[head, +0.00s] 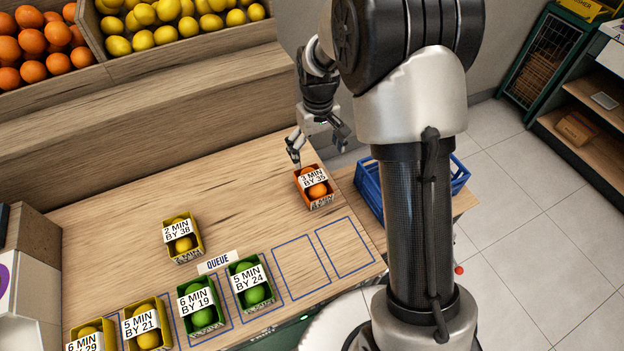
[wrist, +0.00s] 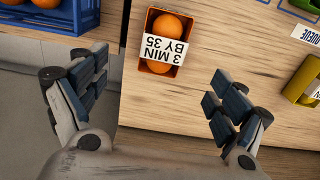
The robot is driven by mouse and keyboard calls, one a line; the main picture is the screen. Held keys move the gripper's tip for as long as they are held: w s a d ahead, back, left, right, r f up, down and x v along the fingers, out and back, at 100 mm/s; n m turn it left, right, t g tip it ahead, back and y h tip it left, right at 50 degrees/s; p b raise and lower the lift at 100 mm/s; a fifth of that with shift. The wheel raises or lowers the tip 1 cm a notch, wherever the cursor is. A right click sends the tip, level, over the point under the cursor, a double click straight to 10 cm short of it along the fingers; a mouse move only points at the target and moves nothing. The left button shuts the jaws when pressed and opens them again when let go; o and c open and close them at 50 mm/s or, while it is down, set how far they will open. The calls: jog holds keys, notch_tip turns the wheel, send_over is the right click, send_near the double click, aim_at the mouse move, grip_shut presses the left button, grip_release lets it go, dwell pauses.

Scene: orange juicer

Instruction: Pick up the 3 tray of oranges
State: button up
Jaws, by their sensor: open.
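The tray of oranges (head: 314,187) is a small orange box labelled "3 MIN BY 35", standing near the right end of the wooden counter. In the wrist view the same tray (wrist: 164,44) shows two oranges with the white label lying across them. My gripper (head: 318,146) is above the counter at the tray's far side in the head view. In the wrist view my gripper (wrist: 155,98) is open and empty, its fingers spread wider than the tray, which lies ahead of the fingertips and apart from them.
A yellow "2 MIN BY 38" lemon tray (head: 182,238) stands to the left. Several lemon and lime trays fill the blue-outlined queue (head: 217,262) at the front; two outlined slots (head: 302,266) there are empty. A blue crate (head: 369,190) stands right of the counter.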

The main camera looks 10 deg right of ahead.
aim_at(313, 178)
notch_tip(313, 178, down, 9)
jog(key=shift+r+b, duration=0.15)
jog(key=shift+b, duration=0.8)
jog(key=shift+w+a+f+b, duration=0.15)
jog(key=shift+f+b, duration=0.3)
jog(key=shift+f, duration=0.9)
jog(key=shift+w+a+f+b, duration=0.1)
jog(key=shift+a+f+b, duration=0.25)
jog(key=shift+f, duration=0.95)
jog(key=shift+d, duration=0.1)
jog(key=shift+r, duration=0.1)
jog(key=shift+c, duration=0.4)
jog(key=c, duration=1.2)
